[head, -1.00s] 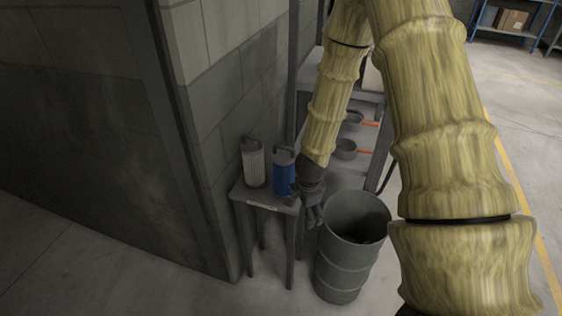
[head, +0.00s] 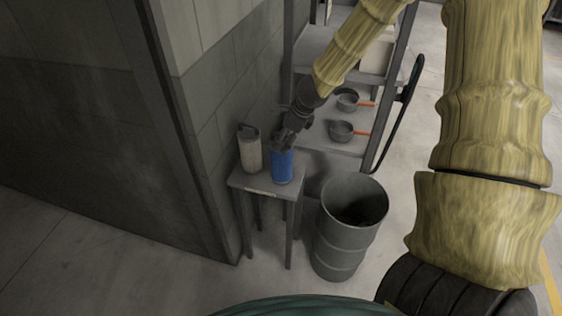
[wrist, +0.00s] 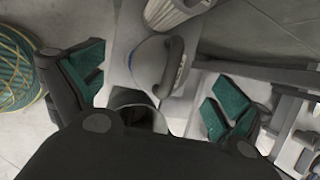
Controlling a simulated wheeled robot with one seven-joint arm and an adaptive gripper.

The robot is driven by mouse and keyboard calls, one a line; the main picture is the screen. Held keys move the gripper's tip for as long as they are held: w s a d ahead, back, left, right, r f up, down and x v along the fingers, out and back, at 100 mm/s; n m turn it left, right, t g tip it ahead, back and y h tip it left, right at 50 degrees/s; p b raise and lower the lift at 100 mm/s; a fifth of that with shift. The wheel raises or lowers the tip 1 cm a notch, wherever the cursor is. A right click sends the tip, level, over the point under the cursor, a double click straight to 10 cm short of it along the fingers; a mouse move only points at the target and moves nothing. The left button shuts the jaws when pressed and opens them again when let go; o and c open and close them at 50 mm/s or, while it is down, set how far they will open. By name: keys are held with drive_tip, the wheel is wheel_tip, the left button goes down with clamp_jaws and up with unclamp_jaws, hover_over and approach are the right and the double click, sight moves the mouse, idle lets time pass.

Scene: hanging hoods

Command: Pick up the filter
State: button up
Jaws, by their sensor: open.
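Two filters with top handles stand upright on a small grey table (head: 261,184) by the wall. The left filter (head: 250,153) is white and pleated; the right filter (head: 283,168) is blue. My gripper (head: 288,140) is at the top of the blue filter and hides part of it. In the wrist view my gripper (wrist: 158,82) is open, with green pads spread on both sides. The blue filter's grey cap and arched handle (wrist: 160,62) lie between and just beyond the pads. I cannot tell whether they touch. The white filter (wrist: 172,12) shows at the top edge.
A grey open barrel (head: 350,210) stands right of the table. A shelf cart (head: 325,140) behind holds two pans with orange handles. The block wall (head: 215,85) is close on the left.

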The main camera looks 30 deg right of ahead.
sight(281, 157)
drive_tip(key=shift+x, duration=3.25)
drive_tip(key=shift+w+a+r, duration=0.1)
drive_tip(key=shift+w+a, duration=0.05)
drive_tip(key=shift+w, duration=0.05)
drive_tip(key=shift+c, duration=0.2)
drive_tip(key=c, duration=1.1)
